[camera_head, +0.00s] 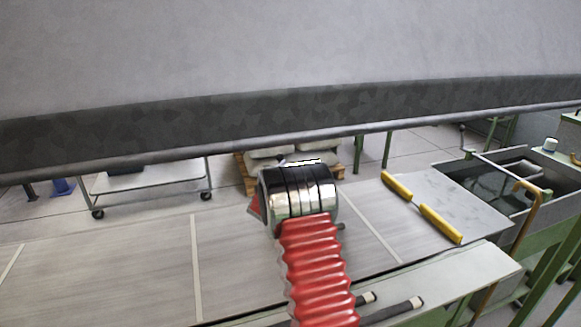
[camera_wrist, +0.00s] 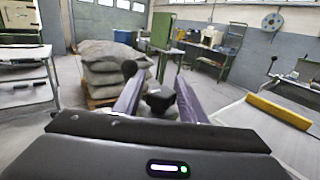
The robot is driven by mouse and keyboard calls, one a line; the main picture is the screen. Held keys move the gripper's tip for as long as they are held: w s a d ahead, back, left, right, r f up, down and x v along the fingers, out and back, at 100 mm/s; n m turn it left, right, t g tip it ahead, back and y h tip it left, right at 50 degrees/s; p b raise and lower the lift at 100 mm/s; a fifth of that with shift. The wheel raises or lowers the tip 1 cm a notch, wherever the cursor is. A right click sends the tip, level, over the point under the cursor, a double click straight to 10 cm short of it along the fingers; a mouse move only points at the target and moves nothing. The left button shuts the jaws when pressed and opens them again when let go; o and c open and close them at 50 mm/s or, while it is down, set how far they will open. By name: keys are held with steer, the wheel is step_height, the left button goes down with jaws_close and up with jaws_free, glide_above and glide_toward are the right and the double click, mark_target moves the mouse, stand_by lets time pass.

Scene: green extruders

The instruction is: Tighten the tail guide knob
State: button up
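In the wrist view my gripper (camera_wrist: 160,82) shows as two purple-grey fingers pointing away from the camera, with a wide gap between them. A dark, knob-like piece (camera_wrist: 160,100) shows in the gap; I cannot tell whether the fingers touch it. I cannot tell which of these is the tail guide knob. In the head view my red bellows arm and shiny wrist hide the gripper. Two black-ended rods (camera_head: 413,303) lie at the front edge of the conveyor table (camera_head: 120,250).
A yellow roller pair (camera_head: 440,224) lies across the table's right end; one shows in the wrist view (camera_wrist: 278,110). A water tank (camera_head: 500,178) with a crank stands right. A white cart (camera_head: 150,178) and stacked sacks (camera_wrist: 105,67) stand behind. A large grey overhang (camera_head: 290,50) fills the top.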

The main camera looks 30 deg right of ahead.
steer(key=shift+w+d, duration=0.35)
steer(key=shift+d, duration=0.15)
steer(key=shift+c, duration=0.4)
steer(key=c, duration=0.7)
